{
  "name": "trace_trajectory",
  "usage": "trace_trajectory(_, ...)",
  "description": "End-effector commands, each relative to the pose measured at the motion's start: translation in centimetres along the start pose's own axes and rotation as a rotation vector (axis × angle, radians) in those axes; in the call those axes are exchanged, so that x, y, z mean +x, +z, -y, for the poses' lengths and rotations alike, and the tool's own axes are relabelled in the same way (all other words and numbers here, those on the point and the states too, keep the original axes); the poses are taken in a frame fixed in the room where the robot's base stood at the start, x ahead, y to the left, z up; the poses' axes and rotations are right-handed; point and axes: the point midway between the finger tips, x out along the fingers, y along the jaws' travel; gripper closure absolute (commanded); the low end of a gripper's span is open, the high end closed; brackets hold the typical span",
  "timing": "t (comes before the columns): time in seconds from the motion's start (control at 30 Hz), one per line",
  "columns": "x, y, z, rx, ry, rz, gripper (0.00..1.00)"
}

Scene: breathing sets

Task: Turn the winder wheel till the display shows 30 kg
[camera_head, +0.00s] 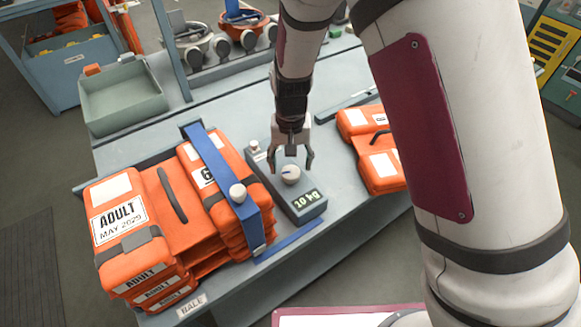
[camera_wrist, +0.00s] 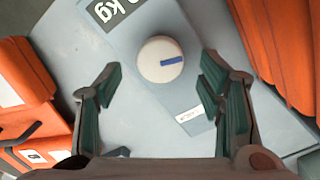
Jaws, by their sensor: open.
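The winder wheel (camera_head: 290,174) is a round cream knob with a dark blue mark, set on top of a grey box. It also shows in the wrist view (camera_wrist: 158,62), where the blue mark points right. The display (camera_head: 306,199) on the front end of the box reads 10 kg; in the wrist view the display (camera_wrist: 118,12) is cut off at the top edge. My gripper (camera_head: 292,164) is open and empty, with its fingers spread above the wheel. In the wrist view my gripper (camera_wrist: 160,88) has one finger on each side, apart from the wheel.
A bale of orange ADULT packs (camera_head: 170,215) with a blue strap (camera_head: 222,180) stands left of the winder box. Other orange packs (camera_head: 375,150) lie to its right. A grey-green tray (camera_head: 124,98) sits at the back left. Bare table (camera_head: 230,112) shows behind.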

Motion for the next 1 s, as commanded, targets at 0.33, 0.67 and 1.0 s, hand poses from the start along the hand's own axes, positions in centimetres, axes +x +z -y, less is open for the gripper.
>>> trace_trajectory(0.33,-6.9,-0.1,0.1,-0.001,-0.003,-0.003,0.38)
trace_trajectory(0.67,-9.0,0.0,0.1,0.000,0.000,0.001,0.38)
trace_trajectory(1.0,-8.9,0.0,0.1,0.000,0.000,0.000,0.38)
